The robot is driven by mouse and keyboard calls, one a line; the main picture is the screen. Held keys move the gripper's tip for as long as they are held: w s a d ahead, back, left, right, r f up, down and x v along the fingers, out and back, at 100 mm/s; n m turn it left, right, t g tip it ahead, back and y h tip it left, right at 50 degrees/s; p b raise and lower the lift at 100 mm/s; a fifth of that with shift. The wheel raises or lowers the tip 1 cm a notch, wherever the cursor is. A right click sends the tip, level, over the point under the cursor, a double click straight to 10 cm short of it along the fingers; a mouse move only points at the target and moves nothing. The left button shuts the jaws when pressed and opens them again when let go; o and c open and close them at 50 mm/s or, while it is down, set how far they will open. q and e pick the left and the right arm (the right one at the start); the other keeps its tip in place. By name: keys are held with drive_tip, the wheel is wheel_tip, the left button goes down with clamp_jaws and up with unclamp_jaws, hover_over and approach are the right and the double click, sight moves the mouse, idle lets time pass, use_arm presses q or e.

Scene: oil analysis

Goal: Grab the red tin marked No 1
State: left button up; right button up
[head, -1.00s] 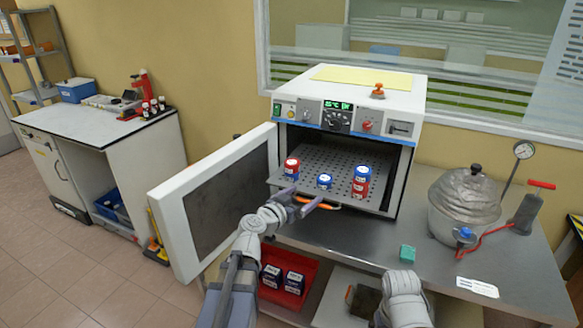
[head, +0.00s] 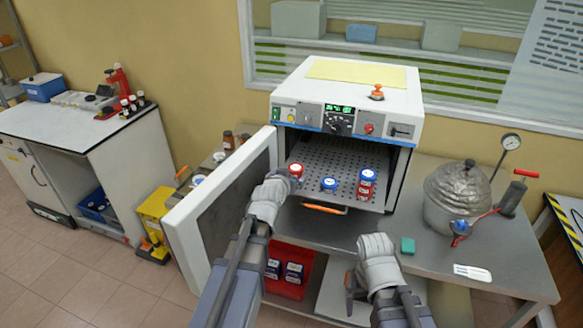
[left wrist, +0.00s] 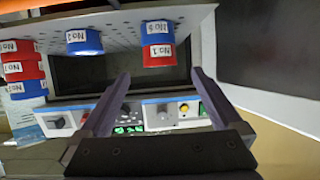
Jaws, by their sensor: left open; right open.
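Inside the open oven, a red tin (head: 296,170) stands at the left of the perforated shelf. A blue tin (head: 329,184) stands alone in the middle, and a stack at the right has a blue tin (head: 368,174) above red (head: 364,192). In the upside-down left wrist view, the left pile shows a red tin (left wrist: 159,55) against a blue tin (left wrist: 157,32). The digits are hard to read. My left gripper (left wrist: 150,88) is open and empty, facing that pile; in the head view its hand partly covers the tin's front. My right gripper (head: 350,288) is open, low before the bench.
The oven door (head: 222,205) stands open left of my left arm. The shelf's orange handle (head: 324,209) is at its front edge. A red bin (head: 289,268) with tins is below.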

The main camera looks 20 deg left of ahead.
sight(295, 169)
use_arm(q)
drive_tip(key=shift+b+x, duration=1.35)
drive_tip(key=shift+x, duration=2.6)
drive_tip(key=shift+r, duration=0.1)
drive_tip(key=shift+c, duration=0.6)
drive_tip(key=c, duration=1.3)
drive_tip(key=shift+r, duration=0.1)
